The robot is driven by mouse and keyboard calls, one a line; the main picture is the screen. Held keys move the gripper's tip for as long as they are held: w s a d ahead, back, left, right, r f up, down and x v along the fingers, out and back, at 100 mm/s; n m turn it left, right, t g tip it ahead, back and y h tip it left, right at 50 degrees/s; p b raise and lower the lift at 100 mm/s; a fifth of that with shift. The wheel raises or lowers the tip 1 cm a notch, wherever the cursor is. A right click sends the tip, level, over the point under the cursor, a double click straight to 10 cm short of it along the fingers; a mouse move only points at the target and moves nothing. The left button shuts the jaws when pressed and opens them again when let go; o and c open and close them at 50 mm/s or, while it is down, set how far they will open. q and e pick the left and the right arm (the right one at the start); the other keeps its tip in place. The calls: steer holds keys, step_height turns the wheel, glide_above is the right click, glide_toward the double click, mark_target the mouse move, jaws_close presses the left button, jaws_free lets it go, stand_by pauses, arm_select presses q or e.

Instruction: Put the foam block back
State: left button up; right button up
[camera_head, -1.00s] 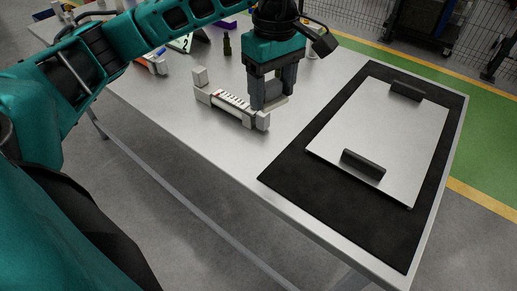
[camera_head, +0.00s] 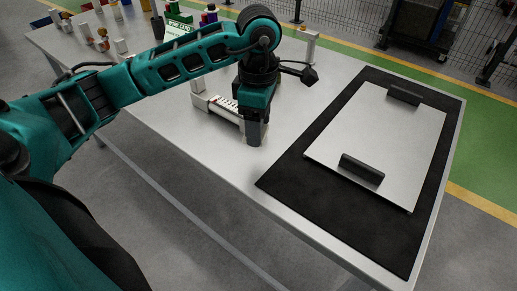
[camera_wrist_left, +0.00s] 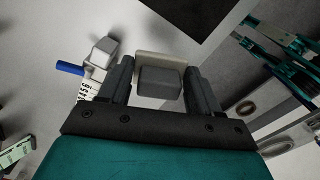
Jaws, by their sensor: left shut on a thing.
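My left gripper (camera_head: 254,140) is low over the table, at the near right end of a white cradle (camera_head: 222,110) with a marked strip. Its fingers point down and hide what they hold in the head view. In the left wrist view, the fingers (camera_wrist_left: 160,88) are shut on a small grey block (camera_wrist_left: 160,82), which I take for the foam block. A beige piece (camera_wrist_left: 160,60) shows right behind it; I cannot tell whether they are joined. A pale block end (camera_wrist_left: 101,51) and a printed label show beside the left finger. My right gripper is not in view.
A metal plate (camera_head: 378,140) with two black handles lies on a black mat (camera_head: 300,188) on the table's right. A green work card (camera_head: 178,28) and several small items stand at the back.

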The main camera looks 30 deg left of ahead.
mark_target(259, 160)
arm_select(q)
steer(key=shift+f, duration=3.85)
steer(key=shift+f+b, duration=0.25)
steer(key=shift+b, duration=0.1)
steer(key=o, duration=1)
steer(key=shift+r, duration=0.1)
step_height(259, 160, up, 12)
steer(key=shift+r, duration=0.2)
